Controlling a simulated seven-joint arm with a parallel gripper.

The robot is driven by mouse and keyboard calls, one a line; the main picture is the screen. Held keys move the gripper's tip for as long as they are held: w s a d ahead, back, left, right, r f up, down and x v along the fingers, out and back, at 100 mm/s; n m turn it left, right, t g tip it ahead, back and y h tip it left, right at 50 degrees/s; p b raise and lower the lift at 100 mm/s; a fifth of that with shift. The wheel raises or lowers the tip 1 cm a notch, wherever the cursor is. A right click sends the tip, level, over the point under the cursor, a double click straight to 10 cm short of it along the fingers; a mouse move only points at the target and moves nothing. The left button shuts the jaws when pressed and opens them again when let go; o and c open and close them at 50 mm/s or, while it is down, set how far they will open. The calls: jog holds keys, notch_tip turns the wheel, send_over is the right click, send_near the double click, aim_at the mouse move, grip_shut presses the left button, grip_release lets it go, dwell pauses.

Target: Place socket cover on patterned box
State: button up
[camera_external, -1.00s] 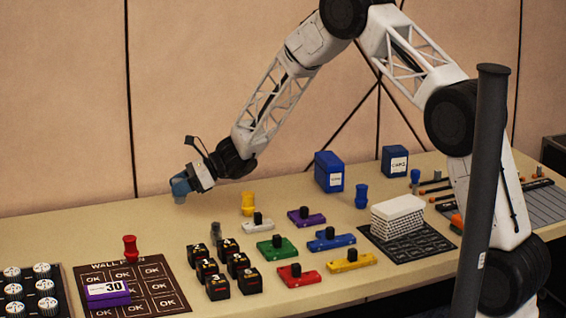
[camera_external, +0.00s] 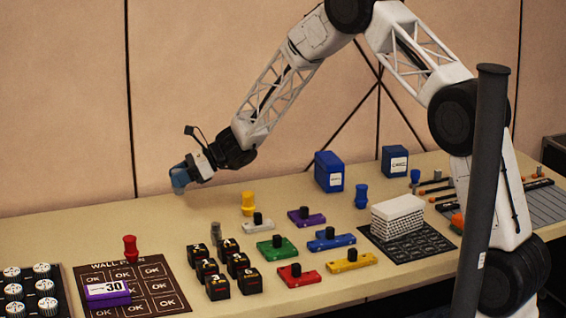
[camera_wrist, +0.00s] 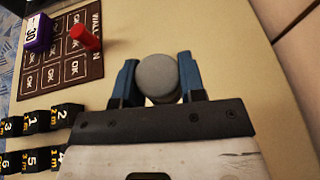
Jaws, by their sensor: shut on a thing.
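My gripper (camera_external: 181,179) is above the back left of the table. In the wrist view its two blue fingers (camera_wrist: 158,78) are shut on a grey round piece (camera_wrist: 158,76). This piece may be the socket cover; only its round end and part of its side show. In the external view the fingers mostly hide it. A white box with a speckled grey pattern on its sides (camera_external: 397,216) sits on a dark mat at the right, well apart from my gripper. Its top looks plain white and bare.
A red peg (camera_external: 130,248) and a purple block (camera_external: 107,291) stand on the wall plan board (camera_external: 150,302).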

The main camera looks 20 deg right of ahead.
jog(key=shift+d, duration=0.1)
jog(key=shift+d+r, duration=0.1)
jog(key=shift+d, duration=0.5)
jog(key=s+d+r+m+t, duration=0.1)
jog(key=s+d, duration=0.3)
jog(key=d, duration=0.7)
jog(key=s+d+r+m+t+h, duration=0.15)
jog(key=s+d, duration=0.25)
jog(key=d, duration=0.7)
jog(key=s+d+r+m+t, duration=0.1)
jog(key=s+d, duration=0.3)
jog(key=d, duration=0.7)
jog(key=s+d+m+t, duration=0.1)
jog(key=s+d, duration=0.5)
jog(key=s, duration=0.4)
jog(key=s+d+m+t+h, duration=0.1)
jog(key=s+d+t, duration=0.1)
jog(key=s+d, duration=0.4)
jog(key=s+d+m+t+h, duration=0.1)
jog(key=s+d, duration=0.5)
jog(key=s, duration=0.8)
jog(key=shift+m, duration=0.55)
jog(key=shift+w+r+h, duration=0.1)
jog(key=shift+w+h, duration=0.05)
jog(key=shift+h, duration=0.1)
